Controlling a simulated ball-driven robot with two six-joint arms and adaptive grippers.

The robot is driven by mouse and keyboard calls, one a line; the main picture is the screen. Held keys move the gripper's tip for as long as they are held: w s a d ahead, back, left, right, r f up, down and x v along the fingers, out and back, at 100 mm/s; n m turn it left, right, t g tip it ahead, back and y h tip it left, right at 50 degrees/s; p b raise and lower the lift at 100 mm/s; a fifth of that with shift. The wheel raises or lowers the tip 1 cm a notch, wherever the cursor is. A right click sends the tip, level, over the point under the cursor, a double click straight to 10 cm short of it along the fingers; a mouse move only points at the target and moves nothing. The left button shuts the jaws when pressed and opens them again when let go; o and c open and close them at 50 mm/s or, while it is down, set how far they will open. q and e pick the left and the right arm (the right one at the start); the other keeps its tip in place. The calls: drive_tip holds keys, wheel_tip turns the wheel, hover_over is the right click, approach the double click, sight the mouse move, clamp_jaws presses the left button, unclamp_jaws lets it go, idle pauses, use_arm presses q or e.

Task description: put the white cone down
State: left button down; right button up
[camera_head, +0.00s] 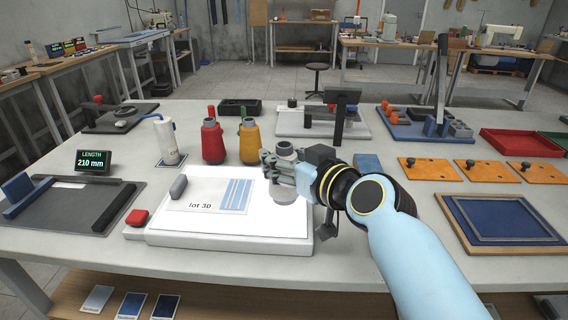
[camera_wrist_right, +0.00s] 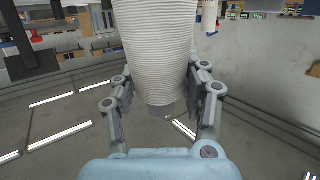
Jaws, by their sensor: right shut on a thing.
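The white cone (camera_wrist_right: 158,50) is a ribbed thread cone held between the fingers of my right gripper (camera_wrist_right: 163,95), filling the top middle of the right wrist view. In the head view the cone (camera_head: 286,188) shows in part behind the fingers of my right gripper (camera_head: 284,168), which are shut around it. It looks upright, over the right part of the white lit board (camera_head: 240,228); whether its base touches the board I cannot tell. My left gripper is not in view.
A red cone (camera_head: 212,143) and a yellow cone (camera_head: 249,143) stand behind the board. A white bottle (camera_head: 166,140) is left of them. A card marked "lot 30" (camera_head: 205,204) lies on the board. Orange plates (camera_head: 428,169) and a blue framed tray (camera_head: 500,218) lie to the right.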

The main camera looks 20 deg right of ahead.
drive_tip(key=shift+f, duration=0.1)
drive_tip(key=o, duration=1.3)
drive_tip(key=shift+c, duration=0.2)
drive_tip(key=shift+s+d+r, duration=0.1)
drive_tip(key=shift+s+r, duration=0.1)
drive_tip(key=b+v, duration=0.1)
drive_tip(key=v, duration=1)
drive_tip(key=shift+s, duration=0.3)
drive_tip(key=shift+d, duration=0.1)
